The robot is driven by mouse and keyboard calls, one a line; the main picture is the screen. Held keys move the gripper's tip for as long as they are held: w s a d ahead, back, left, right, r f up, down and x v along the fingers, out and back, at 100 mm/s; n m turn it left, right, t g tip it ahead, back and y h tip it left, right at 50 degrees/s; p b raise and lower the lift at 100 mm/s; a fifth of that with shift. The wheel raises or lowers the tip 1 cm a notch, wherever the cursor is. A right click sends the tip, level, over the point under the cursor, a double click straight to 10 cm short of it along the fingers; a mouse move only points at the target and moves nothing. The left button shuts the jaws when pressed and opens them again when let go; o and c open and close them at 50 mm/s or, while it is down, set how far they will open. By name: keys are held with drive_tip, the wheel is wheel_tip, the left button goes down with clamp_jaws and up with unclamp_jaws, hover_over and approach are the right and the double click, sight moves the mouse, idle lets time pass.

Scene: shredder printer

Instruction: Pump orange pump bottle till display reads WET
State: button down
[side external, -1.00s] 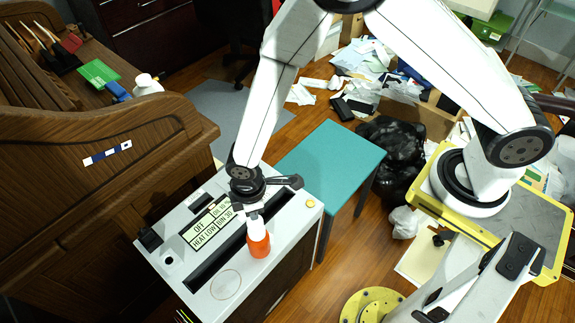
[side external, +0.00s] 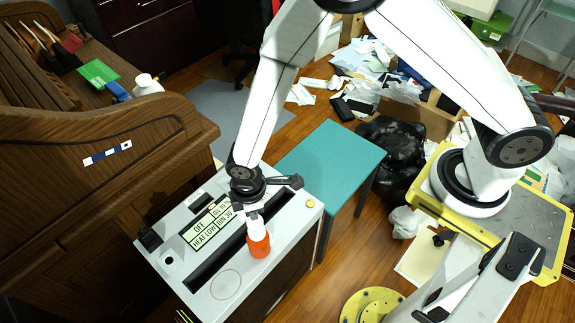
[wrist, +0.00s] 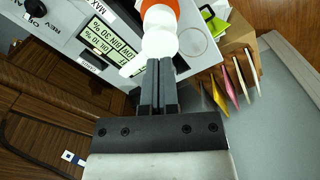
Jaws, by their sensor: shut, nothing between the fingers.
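The orange pump bottle (side external: 259,245) stands on top of the white shredder's panel, with a white pump head (wrist: 160,42) and a spout pointing left in the wrist view. The orange body (wrist: 160,8) shows at the top edge there. My gripper (wrist: 157,66) is shut and empty, its black fingertips at the pump head. In the side view my gripper (side external: 250,199) is over the bottle and hides part of the head; I cannot tell whether they touch.
The white shredder (side external: 225,288) has a dark slot (side external: 218,268) beside the display and a yellow button (side external: 310,203). A wooden roll-top desk (side external: 100,200) stands close on the left. A teal table (side external: 330,165) stands behind right, near black bags (side external: 390,150).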

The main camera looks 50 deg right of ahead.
drive_tip(key=shift+f, duration=2.15)
drive_tip(key=shift+r, duration=0.2)
idle(0.3)
drive_tip(key=shift+r, duration=4.35)
drive_tip(key=s+d+r+m+t, duration=0.1)
drive_tip(key=s+d+r+m, duration=0.1)
drive_tip(key=d+r+m, duration=0.4)
drive_tip(key=s+d+r+m+t, duration=0.1)
drive_tip(key=d+r+m, duration=0.5)
drive_tip(key=d, duration=1)
drive_tip(key=shift+s+r+t, duration=0.3)
drive_tip(key=shift+s+r, duration=0.35)
